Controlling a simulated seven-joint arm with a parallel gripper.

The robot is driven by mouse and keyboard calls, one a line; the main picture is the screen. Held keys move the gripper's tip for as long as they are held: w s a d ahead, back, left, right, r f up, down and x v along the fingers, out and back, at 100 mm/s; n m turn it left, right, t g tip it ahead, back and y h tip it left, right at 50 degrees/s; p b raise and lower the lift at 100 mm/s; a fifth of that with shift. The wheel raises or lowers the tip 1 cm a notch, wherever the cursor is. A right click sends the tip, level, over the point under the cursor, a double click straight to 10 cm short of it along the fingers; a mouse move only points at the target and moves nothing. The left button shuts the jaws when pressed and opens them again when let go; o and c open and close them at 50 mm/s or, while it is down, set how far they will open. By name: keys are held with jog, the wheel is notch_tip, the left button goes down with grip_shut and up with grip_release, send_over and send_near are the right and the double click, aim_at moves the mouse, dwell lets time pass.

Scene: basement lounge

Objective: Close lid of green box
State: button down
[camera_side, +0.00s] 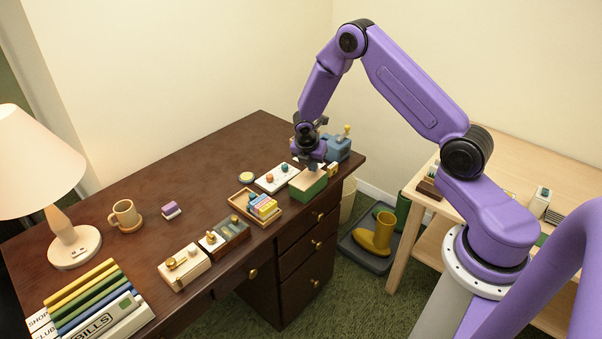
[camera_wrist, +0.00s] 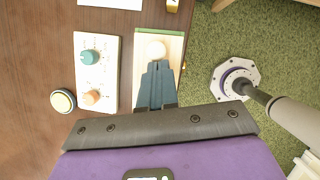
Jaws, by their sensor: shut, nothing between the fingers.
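The green box (camera_side: 308,193) stands near the right front edge of the dark desk. Its pale wooden lid (camera_side: 303,180) lies flat across the top and looks down on the box; a thin gap could not be made out. My gripper (camera_side: 312,167) points down just over the lid. In the wrist view my gripper (camera_wrist: 157,66) is shut and empty beside the knob. Whether it touches the lid, I cannot tell.
A white panel with knobs (camera_side: 277,177) lies left of the box, with a small round button (camera_side: 246,178) beyond. A blue-grey device (camera_side: 338,148) stands behind. A tray of coloured blocks (camera_side: 254,206) is in front. The desk's right edge is close.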

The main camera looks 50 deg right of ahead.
jog(key=shift+d, duration=0.45)
jog(key=shift+s, duration=0.1)
